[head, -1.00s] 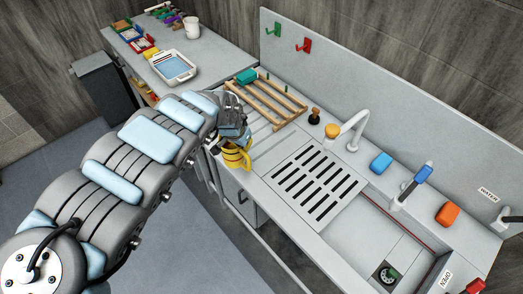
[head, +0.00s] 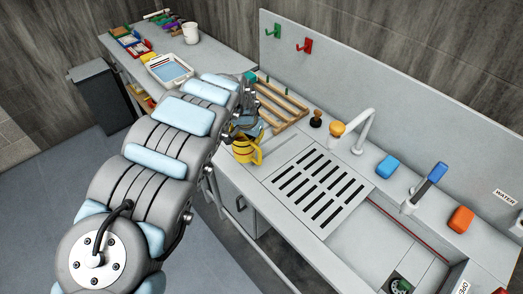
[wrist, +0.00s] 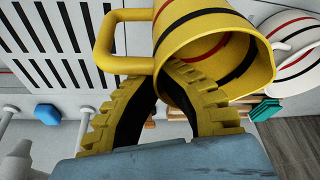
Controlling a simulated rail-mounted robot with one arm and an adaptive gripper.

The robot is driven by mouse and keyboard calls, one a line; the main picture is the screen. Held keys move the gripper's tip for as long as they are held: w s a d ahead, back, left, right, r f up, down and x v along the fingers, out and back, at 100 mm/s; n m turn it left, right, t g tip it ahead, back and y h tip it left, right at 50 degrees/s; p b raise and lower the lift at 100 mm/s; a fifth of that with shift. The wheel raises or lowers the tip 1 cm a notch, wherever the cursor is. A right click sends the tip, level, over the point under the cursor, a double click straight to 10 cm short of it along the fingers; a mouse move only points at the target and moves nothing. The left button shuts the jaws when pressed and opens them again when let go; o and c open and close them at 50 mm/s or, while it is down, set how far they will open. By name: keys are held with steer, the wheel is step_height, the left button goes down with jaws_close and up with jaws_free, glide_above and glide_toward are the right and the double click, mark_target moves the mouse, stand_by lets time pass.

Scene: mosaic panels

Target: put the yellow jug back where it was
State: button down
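The yellow jug (head: 247,150) has dark stripes and hangs at the end of my arm, by the front edge of the sink counter (head: 245,185). In the wrist view the jug (wrist: 215,50) is tilted, its open mouth to the right and its handle to the left. My gripper (wrist: 152,82) has yellow ribbed fingers with black pads. They close in on the jug near where the handle meets the body; the exact contact is partly hidden. In the head view the gripper (head: 247,125) is largely covered by my arm.
A slotted drain plate (head: 318,185) lies right of the jug. A wooden rack (head: 282,105) stands behind it. A white striped vessel (wrist: 295,45) shows beyond the jug in the wrist view. The tap (head: 362,130) and a blue block (head: 388,166) are along the back.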

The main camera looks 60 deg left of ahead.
steer(key=w+a+f+b, duration=0.1)
steer(key=w+f+b, duration=0.3)
steer(key=f, duration=0.1)
steer(key=shift+a, duration=0.35)
steer(key=shift+f, duration=0.2)
steer(key=shift+s+x, duration=0.15)
steer(key=shift+x, duration=0.7)
steer(key=shift+s+x, duration=0.15)
steer(key=shift+x, duration=0.75)
steer(key=shift+d+f, duration=0.1)
steer(key=shift+f, duration=0.05)
steer(key=c, duration=1.2)
jaws_free()
steer(key=shift+c, duration=0.2)
